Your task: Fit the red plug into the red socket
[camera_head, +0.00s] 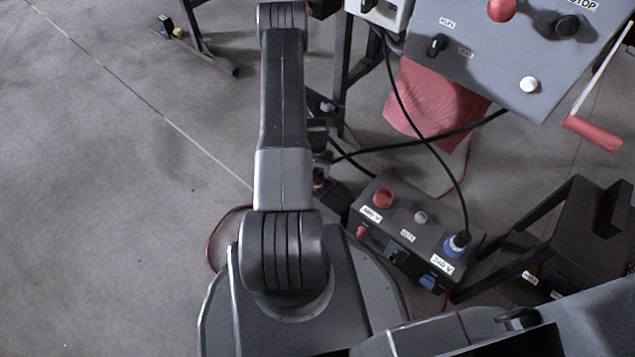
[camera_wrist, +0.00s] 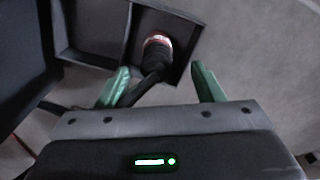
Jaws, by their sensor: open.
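The red plug (camera_wrist: 157,42) shows in the wrist view, with a reddish ring at its far end and a black body. It sits at a dark box-like holder, and its black cable runs back toward my fingers. My gripper (camera_wrist: 160,70) is open, its two green fingers either side of the cable and short of the plug's body. No grip shows. In the head view the red socket (camera_head: 383,198) is on top of the grey socket box, and it looks empty. My arm largely hides the gripper there.
The socket box (camera_head: 432,222) also has a blue socket with a black plug (camera_head: 457,243) in it. A grey control panel (camera_head: 490,50) stands above, with a red cloth-like sheet (camera_head: 432,100) below it. Black cables cross between them. Open floor (camera_head: 110,190) lies on the left.

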